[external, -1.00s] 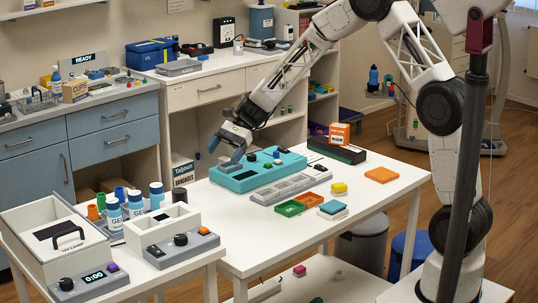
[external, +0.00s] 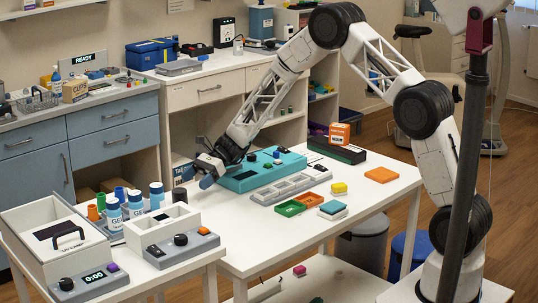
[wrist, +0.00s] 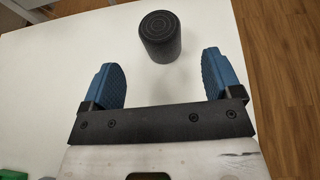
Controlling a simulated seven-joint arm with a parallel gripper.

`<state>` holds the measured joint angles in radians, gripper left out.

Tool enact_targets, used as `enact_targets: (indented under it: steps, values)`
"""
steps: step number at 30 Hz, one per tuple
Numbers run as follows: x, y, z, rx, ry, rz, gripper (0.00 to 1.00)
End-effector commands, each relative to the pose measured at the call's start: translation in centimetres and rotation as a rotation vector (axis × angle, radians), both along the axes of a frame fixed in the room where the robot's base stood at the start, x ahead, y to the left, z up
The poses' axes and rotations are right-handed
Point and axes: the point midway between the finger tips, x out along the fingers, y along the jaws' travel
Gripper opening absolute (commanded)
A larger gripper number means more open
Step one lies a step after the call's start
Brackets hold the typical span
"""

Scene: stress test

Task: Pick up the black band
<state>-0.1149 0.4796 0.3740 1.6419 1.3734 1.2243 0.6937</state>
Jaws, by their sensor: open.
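A short black cylinder with rings on its top, which looks like a rolled black band (wrist: 160,38), stands upright on the white table in the wrist view. In the external view a dark cylinder (external: 179,199), apparently the same one, stands near the table's left end. My gripper (wrist: 164,72) is open and empty, with blue ribbed fingers spread wide. The black roll is beyond the fingertips, between their lines, and not touched. In the external view my gripper (external: 203,180) is low over the table's left end, just beside the dark cylinder.
A teal device (external: 240,182) with knobs is right of my gripper. A grey compartment tray (external: 262,195), green tray (external: 290,208) and orange tray (external: 313,199) lie nearby. Bottles (external: 114,215) and a white box (external: 160,220) occupy the front-left table. Bare tabletop surrounds the black roll.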

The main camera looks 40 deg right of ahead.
Motion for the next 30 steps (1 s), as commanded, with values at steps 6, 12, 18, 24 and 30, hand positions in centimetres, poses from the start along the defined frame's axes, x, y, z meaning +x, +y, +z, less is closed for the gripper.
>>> enact_targets:
  steps: [6, 12, 18, 24, 30]
  values:
    - [-0.1, 0.5, -0.2, -0.001, -0.001, 0.001, 0.84]
    - [-0.1, 2.1, -0.8, 0.0, 0.0, 0.002, 0.84]
    - [-0.1, 2.4, -1.0, 0.0, -0.001, 0.0, 0.84]
    - [-0.1, 2.4, -1.0, 0.0, -0.001, 0.001, 0.84]
    - [-0.2, 3.3, -1.3, -0.001, 0.0, 0.002, 0.84]
